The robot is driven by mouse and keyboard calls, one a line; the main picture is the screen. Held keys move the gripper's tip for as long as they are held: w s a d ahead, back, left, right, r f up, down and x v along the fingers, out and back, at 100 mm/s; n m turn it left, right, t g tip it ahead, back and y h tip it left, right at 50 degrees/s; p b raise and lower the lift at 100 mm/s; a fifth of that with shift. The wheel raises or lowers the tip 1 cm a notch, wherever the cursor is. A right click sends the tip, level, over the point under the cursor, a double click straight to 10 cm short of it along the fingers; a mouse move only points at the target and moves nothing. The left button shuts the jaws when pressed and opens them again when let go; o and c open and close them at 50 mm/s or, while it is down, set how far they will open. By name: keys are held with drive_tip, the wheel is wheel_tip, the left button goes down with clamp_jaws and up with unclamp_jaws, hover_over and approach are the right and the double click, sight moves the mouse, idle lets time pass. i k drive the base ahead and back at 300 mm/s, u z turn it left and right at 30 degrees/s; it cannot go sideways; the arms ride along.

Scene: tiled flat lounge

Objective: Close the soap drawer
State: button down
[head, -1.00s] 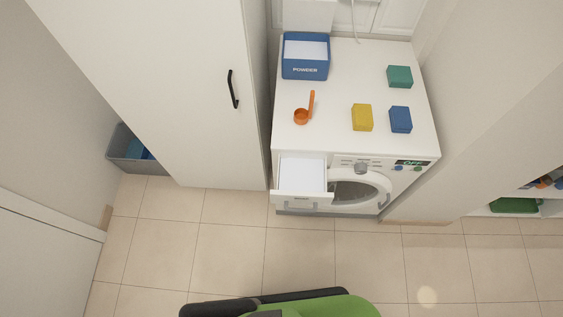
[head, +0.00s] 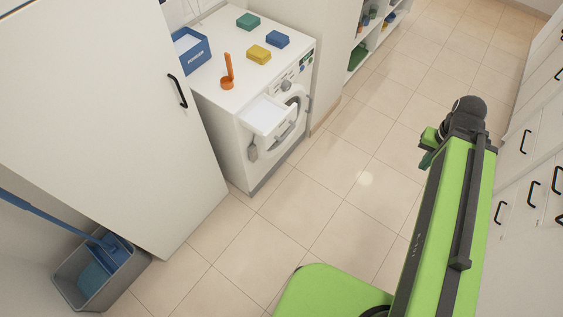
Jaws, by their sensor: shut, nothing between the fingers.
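The soap drawer (head: 268,118) is pulled out from the upper left of the front of the white washing machine (head: 236,130). Its white tray stands clear of the machine's front, and its inside looks empty. My gripper (head: 427,158) is partly visible at the end of my green arm, on the right of the head view, well apart from the drawer. It is shut with nothing in it; its fingertips are small and partly hidden by the arm.
On the machine are a blue powder box (head: 190,50), an orange scoop (head: 228,75), and yellow (head: 259,54), blue (head: 277,38) and green (head: 248,21) blocks. A tall cabinet (head: 100,120) and grey bucket (head: 105,275) stand left. Tiled floor before the machine is clear.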

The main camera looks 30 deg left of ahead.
sight(270, 118)
drive_tip(key=z, duration=0.1)
drive_tip(key=k, duration=0.35)
drive_tip(key=u, duration=2.25)
drive_tip(key=i, duration=0.5)
drive_tip(key=u, duration=0.05)
